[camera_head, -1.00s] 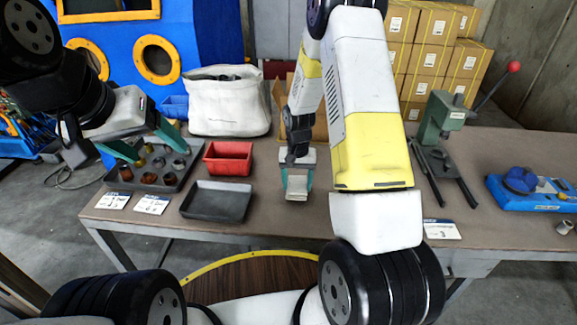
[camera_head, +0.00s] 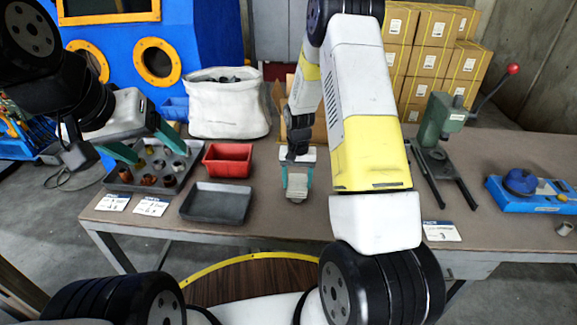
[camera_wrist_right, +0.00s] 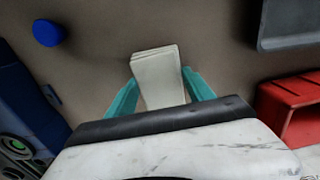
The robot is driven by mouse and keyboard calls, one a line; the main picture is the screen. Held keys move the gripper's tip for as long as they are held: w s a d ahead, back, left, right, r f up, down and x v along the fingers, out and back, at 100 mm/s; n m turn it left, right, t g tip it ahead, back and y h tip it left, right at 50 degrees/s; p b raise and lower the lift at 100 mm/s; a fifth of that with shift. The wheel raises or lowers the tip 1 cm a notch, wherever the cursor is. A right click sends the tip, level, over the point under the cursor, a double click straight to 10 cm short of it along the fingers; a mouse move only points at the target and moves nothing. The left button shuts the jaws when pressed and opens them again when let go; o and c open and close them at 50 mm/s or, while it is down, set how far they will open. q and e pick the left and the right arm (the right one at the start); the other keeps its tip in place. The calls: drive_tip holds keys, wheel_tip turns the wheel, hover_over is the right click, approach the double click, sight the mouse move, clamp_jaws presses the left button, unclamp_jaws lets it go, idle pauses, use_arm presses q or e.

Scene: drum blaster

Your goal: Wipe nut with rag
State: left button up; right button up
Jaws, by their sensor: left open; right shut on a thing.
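My right gripper (camera_head: 297,182) is shut on a pale folded rag (camera_wrist_right: 160,78) and holds it over the middle of the workbench. The rag also shows in the head view (camera_head: 297,195), hanging below the fingers; I cannot tell if it touches the bench. Several nuts sit in a dark tray (camera_head: 122,187) at the left; some are brown, like this nut (camera_head: 169,181), and others grey. My left gripper (camera_head: 160,152) is open above this tray, its teal fingers spread. I cannot tell which nut is between them, and no nut is visibly held.
A red bin (camera_head: 228,160) and an empty dark tray (camera_head: 217,203) stand between my grippers. A white sack (camera_head: 228,105) is behind them. A green press (camera_head: 440,120) and a blue device (camera_head: 530,190) are at the right. Paper labels lie along the front edge.

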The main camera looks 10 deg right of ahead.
sight(297, 193)
drive_tip(key=shift+s+a, duration=0.3)
drive_tip(key=shift+s, duration=0.75)
drive_tip(key=shift+s+a, duration=0.25)
drive_tip(key=shift+s, duration=0.8)
drive_tip(key=shift+w+d, duration=0.3)
drive_tip(key=shift+w, duration=0.8)
drive_tip(key=shift+w+d, duration=0.25)
drive_tip(key=shift+w, duration=0.8)
drive_tip(key=shift+s, duration=0.1)
drive_tip(key=shift+s+a, duration=0.3)
drive_tip(key=shift+s, duration=0.75)
drive_tip(key=shift+s+a, duration=0.25)
drive_tip(key=shift+s, duration=0.75)
drive_tip(key=shift+w, duration=0.15)
drive_tip(key=shift+w+d, duration=0.3)
drive_tip(key=shift+w, duration=0.7)
drive_tip(key=shift+w+d, duration=0.25)
drive_tip(key=shift+w, duration=0.75)
drive_tip(key=shift+s+a, duration=0.3)
drive_tip(key=shift+s, duration=0.8)
drive_tip(key=shift+s+a, duration=0.25)
drive_tip(key=shift+s, duration=0.8)
